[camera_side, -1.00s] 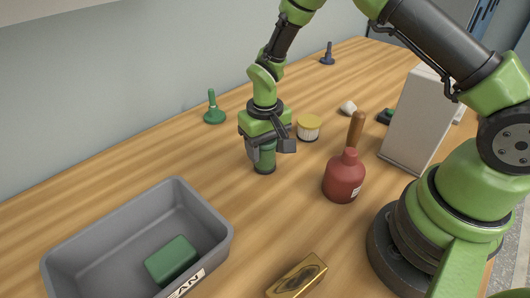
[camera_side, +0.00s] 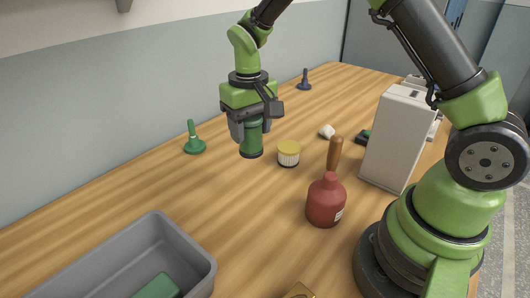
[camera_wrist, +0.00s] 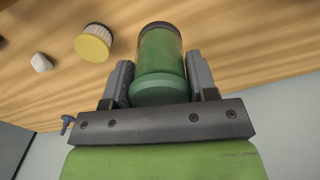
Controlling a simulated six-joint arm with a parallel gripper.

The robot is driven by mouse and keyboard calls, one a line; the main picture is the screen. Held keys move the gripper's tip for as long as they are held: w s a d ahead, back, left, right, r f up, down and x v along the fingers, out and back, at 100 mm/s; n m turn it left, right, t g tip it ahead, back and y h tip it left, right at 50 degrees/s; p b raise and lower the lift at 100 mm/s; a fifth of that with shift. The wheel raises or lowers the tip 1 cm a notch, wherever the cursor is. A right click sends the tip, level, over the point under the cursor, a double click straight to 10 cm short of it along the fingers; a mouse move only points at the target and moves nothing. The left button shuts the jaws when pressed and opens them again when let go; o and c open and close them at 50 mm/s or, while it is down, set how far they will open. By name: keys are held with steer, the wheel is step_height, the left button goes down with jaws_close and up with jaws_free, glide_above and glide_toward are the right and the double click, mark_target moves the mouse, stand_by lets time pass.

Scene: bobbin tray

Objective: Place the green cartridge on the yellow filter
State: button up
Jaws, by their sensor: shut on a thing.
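The green cartridge (camera_side: 252,139) is a dark-ended cylinder held upright between the fingers of my gripper (camera_side: 252,124). It appears raised above the wooden table. In the wrist view the cartridge (camera_wrist: 160,62) sits between both fingers of my gripper (camera_wrist: 158,72), its outer end pointing away from the palm. The yellow filter (camera_side: 289,153) has a yellow top and a white pleated side. It stands upright on the table, just right of the cartridge in the side view and apart from it. In the wrist view the filter (camera_wrist: 92,46) is to the cartridge's left.
A red bottle-like object (camera_side: 326,202) and a wooden-handled object (camera_side: 334,153) stand right of the filter. A white box (camera_side: 397,140) is farther right. A small white piece (camera_side: 327,131) lies behind the filter. A green funnel-like item (camera_side: 194,145) is left; a grey bin (camera_side: 187,243) is in front.

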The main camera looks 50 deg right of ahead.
steer(key=d+r+m, duration=0.1)
steer(key=d+r, duration=0.3)
steer(key=d, duration=0.9)
glide_above(289, 146)
step_height(289, 146, down, 5)
steer(key=shift+f, duration=2.2)
steer(key=o, duration=1)
steer(key=shift+f, duration=0.1)
